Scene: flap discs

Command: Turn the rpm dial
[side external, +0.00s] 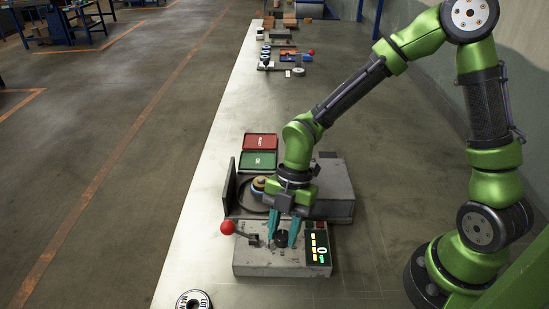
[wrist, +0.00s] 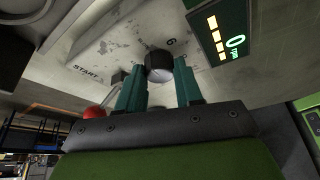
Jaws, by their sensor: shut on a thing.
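The rpm dial (wrist: 159,66) is a round black knob on the worn grey control box (side external: 255,258). In the side view the dial (side external: 281,240) shows partly between my fingers. My gripper (wrist: 160,82) reaches down over the box with its two teal fingers on either side of the dial, shut on it. A lit display (wrist: 227,35) beside the dial shows "0" with "rpm" and several yellow-orange bars. The display (side external: 318,248) is at the box's right end in the side view.
A lever with a red ball (side external: 227,228) sticks out at the box's left. A grey machine housing (side external: 333,190) stands behind. Red (side external: 260,141) and green (side external: 258,160) trays lie farther back. A disc (side external: 194,299) lies at the front edge. The bench is clear to the right.

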